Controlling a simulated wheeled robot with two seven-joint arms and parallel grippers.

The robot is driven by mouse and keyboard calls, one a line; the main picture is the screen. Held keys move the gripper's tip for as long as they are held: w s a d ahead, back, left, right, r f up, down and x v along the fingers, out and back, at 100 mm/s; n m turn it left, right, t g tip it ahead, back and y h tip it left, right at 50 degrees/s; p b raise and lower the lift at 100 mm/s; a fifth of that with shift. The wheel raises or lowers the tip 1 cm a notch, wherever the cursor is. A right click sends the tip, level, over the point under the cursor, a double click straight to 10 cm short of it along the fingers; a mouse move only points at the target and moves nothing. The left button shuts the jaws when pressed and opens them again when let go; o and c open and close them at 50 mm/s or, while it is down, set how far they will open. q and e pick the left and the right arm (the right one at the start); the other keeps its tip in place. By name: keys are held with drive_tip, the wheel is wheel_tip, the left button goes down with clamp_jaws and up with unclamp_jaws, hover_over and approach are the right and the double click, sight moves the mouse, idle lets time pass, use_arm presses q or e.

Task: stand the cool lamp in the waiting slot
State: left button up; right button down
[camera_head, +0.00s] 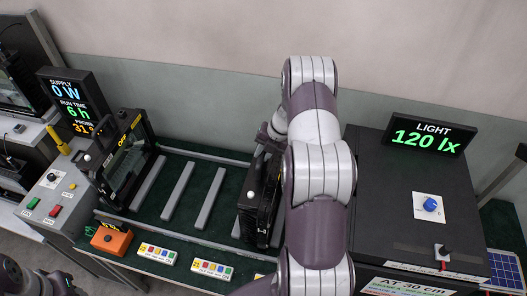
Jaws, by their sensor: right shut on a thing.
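My right gripper (268,136) is at the top edge of a black floodlight housing (258,205) and shut on it. The housing is upright, seen nearly edge-on, at the right end of the slotted rack (193,243). My right arm hides part of it, and I cannot tell whether its foot touches the rack floor. A second black floodlight (127,165) with a glass front and a yellow OFF mark stands at the rack's left end. Between the two lamps are grey divider bars (178,191) with empty gaps. I cannot read which lamp is cool.
A display (75,103) at left reads 0 W, 6 h and a probe value near 31. A black box (400,215) at right carries a 120 lx display (427,136) and blue knob. An orange block (111,239) and colored-button strips (157,252) line the front edge.

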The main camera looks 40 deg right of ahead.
drive_tip(key=shift+w+d+r, duration=0.1)
drive_tip(key=shift+w+r, duration=0.05)
drive_tip(key=c, duration=0.9)
unclamp_jaws()
drive_tip(key=shift+s+a, duration=0.2)
drive_tip(key=shift+s, duration=0.05)
drive_tip(key=shift+s+f, duration=0.1)
drive_tip(key=shift+f, duration=0.1)
drive_tip(key=shift+d+r, duration=0.1)
drive_tip(key=shift+r, duration=0.05)
drive_tip(key=b+v, duration=0.4)
drive_tip(key=v, duration=0.8)
drive_tip(key=shift+d+r, duration=0.1)
drive_tip(key=shift+r, duration=0.25)
